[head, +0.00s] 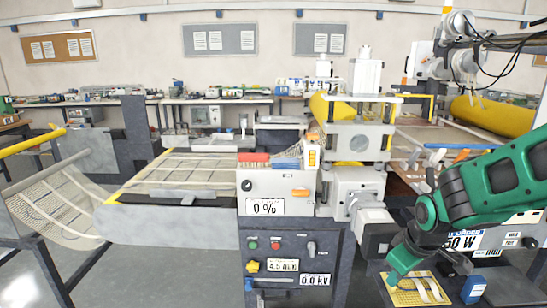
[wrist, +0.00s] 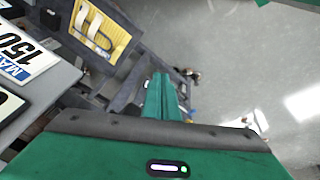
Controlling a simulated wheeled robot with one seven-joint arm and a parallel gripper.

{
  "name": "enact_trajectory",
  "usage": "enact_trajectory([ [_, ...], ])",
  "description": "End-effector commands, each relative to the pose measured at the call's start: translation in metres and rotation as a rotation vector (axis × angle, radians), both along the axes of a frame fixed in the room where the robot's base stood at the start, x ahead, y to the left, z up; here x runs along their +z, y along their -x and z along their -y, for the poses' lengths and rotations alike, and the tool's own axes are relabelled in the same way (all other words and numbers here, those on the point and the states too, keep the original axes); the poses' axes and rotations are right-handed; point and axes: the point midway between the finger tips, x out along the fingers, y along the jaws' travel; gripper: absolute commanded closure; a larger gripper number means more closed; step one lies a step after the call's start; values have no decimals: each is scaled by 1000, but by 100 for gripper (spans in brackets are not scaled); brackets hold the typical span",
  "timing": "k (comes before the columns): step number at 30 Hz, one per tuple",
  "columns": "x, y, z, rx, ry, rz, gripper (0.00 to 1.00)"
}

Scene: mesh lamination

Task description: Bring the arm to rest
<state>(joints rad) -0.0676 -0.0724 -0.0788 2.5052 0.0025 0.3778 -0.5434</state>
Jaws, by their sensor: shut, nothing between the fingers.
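My green arm (head: 495,185) reaches in from the right in the head view, bent downward at the wrist. My gripper (head: 394,282) points down at the left edge of a yellow mat (head: 436,299); whether it touches the mat cannot be told. In the wrist view my gripper (wrist: 161,97) shows two green fingers closed together, with nothing between them. There the yellow mat (wrist: 117,42), with pale curved strips on it, lies up and to the left of the fingers, apart from them. Grey floor is behind the fingertips.
A blue block (head: 473,289) stands beside the mat. The laminating machine's control box (head: 275,207), reading 0 %, and its roller press (head: 357,140) stand left of my arm. A mesh sheet (head: 55,208) hangs at far left. The wrist view shows open floor (wrist: 240,60) at right.

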Motion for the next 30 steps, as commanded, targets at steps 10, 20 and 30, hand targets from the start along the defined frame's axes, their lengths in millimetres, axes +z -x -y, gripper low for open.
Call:
enact_trajectory([
  [10, 56, 150, 100, -747, -106, -194, 100],
  [20, 72, 223, 109, -1074, -179, -293, 100],
  [30, 72, 224, 108, -1078, -179, -296, 100],
])
